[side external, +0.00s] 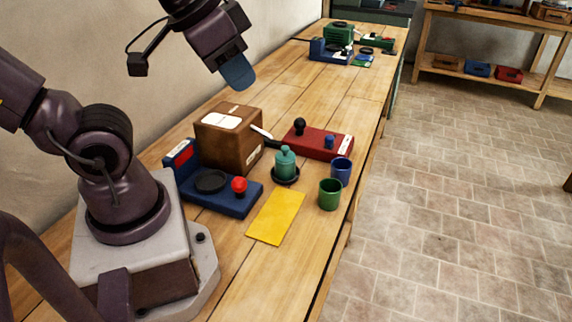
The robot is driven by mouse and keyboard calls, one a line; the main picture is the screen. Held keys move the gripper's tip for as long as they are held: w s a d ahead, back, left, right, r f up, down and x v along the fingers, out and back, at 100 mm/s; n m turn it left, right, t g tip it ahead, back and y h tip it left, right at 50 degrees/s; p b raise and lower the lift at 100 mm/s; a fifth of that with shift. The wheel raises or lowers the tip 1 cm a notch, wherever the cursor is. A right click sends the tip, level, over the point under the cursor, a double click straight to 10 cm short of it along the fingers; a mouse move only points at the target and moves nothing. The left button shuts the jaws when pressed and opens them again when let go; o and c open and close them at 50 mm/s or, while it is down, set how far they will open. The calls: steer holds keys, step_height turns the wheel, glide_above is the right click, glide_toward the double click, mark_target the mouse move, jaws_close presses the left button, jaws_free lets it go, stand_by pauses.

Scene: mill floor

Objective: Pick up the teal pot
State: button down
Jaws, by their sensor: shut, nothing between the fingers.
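The teal pot (286,160) is small, with a narrow knob-like top. It stands upright on a dark saucer (286,177) on the wooden bench. My gripper (239,75) is above and to the left in the picture, well apart from the pot. Its blue fingers look closed together, with nothing held. The pot is in plain view, and only its underside on the saucer is hidden.
A blue cup (341,172) and a green cup (330,195) stand right of the pot. A wooden box (238,150), blue device (232,198) and red device (325,143) are nearby. A yellow sheet (276,217) lies in front. The bench's right edge is close to the cups.

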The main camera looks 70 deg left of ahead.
steer(key=shift+c, duration=1.8)
jaws_free()
